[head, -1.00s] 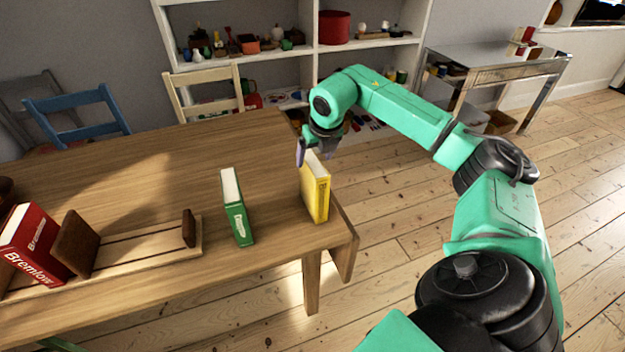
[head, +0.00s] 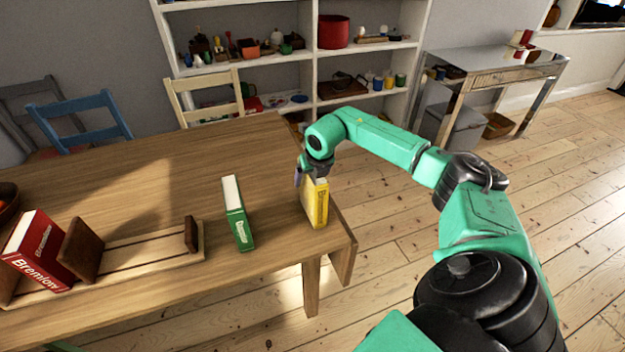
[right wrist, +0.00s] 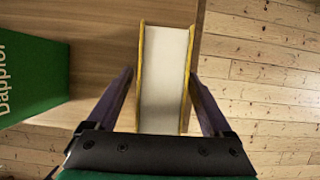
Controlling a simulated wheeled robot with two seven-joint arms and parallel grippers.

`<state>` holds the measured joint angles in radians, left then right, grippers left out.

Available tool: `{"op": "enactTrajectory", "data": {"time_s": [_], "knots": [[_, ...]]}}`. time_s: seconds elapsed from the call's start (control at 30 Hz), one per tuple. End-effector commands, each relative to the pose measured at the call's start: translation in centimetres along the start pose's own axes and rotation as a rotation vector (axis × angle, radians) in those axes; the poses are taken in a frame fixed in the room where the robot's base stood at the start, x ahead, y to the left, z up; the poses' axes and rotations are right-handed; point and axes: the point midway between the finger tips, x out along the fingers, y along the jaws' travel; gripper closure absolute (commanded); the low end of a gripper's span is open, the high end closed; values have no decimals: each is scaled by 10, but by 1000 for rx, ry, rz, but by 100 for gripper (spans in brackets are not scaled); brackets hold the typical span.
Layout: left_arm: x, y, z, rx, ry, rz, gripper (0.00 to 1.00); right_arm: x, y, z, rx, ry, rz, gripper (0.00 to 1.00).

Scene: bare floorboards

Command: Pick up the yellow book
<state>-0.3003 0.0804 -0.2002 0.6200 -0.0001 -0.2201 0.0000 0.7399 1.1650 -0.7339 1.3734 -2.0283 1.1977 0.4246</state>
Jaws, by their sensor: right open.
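The yellow book (head: 316,204) stands upright near the right end of the wooden table. In the right wrist view its pale page edge and yellow covers (right wrist: 165,75) point up at the camera. My right gripper (head: 311,180) is at the top of the book. In the right wrist view the gripper (right wrist: 162,100) is open, with one purple finger on each side of the book and a gap visible on each side. The book's lower part is hidden in the right wrist view. My left gripper is not in view.
A green book (head: 236,215) stands to the left of the yellow one; it also shows in the right wrist view (right wrist: 30,78). A wooden book rack (head: 140,250) with a red book (head: 38,248) is farther left. The table's right edge is close to the yellow book.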

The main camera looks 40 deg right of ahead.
Motion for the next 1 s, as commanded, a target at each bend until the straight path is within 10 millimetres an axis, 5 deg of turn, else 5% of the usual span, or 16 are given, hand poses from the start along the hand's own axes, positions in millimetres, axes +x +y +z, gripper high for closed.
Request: {"op": "enactTrajectory", "data": {"time_s": [0.37, 0.47, 0.6, 1.0], "knots": [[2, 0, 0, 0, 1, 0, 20, 2, 0, -1, 0, 0, 0, 15], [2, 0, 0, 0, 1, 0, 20, 2, 0, -1, 0, 0, 0, 46], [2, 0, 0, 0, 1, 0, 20, 2, 0, -1, 0, 0, 0, 99], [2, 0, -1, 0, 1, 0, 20, 2, 0, -1, 0, 0, 0, 100]]}}
